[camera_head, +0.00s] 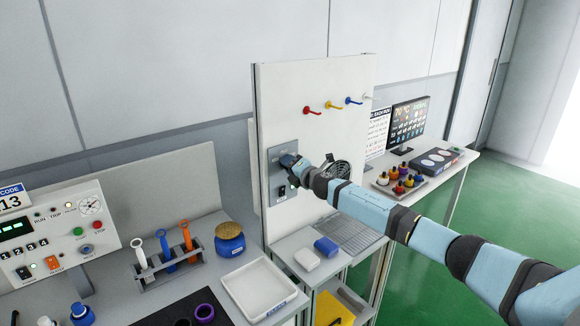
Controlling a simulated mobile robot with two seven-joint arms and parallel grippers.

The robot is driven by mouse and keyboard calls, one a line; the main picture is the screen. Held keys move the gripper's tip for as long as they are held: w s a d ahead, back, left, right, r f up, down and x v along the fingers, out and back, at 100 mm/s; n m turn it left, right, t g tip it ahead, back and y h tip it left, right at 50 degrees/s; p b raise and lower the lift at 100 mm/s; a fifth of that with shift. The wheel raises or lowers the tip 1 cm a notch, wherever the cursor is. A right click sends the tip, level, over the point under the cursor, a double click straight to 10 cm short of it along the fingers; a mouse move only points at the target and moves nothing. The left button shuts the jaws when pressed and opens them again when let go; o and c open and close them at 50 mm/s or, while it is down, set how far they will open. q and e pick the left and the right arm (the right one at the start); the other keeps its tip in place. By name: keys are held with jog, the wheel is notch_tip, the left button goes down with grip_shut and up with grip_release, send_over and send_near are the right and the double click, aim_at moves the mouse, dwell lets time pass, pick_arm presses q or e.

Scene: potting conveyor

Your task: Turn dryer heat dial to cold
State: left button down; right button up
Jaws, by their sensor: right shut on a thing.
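A grey control panel (274,156) is mounted on the white upright board, with a small switch (282,190) in its lower part. My right gripper (291,164) is at the panel's upper part, shut on the heat dial, which is mostly hidden behind the gripper and wrist. The dial's pointer and any markings cannot be read. A round dark grille (340,169), perhaps the dryer's outlet, sits on the board just right of the gripper, partly behind my arm. My left gripper is not in view.
Colored hooks (331,105) are on the board above. Below are a blue sponge-like block (326,246), a white block (306,259) and a wire rack (352,234). A tube rack (168,264) and white tray (259,289) stand left; a monitor (408,121) stands right.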

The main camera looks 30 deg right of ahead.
jog(key=shift+n, duration=0.4)
jog(key=o, duration=0.9)
jog(key=shift+o, duration=0.2)
jog(key=shift+s, duration=0.1)
jog(key=s+d+b, duration=0.1)
jog(key=s+b, duration=0.1)
jog(key=s, duration=1.1)
jog(key=shift+s+b, duration=0.3)
jog(key=shift+b, duration=0.05)
jog(key=shift+f, duration=0.1)
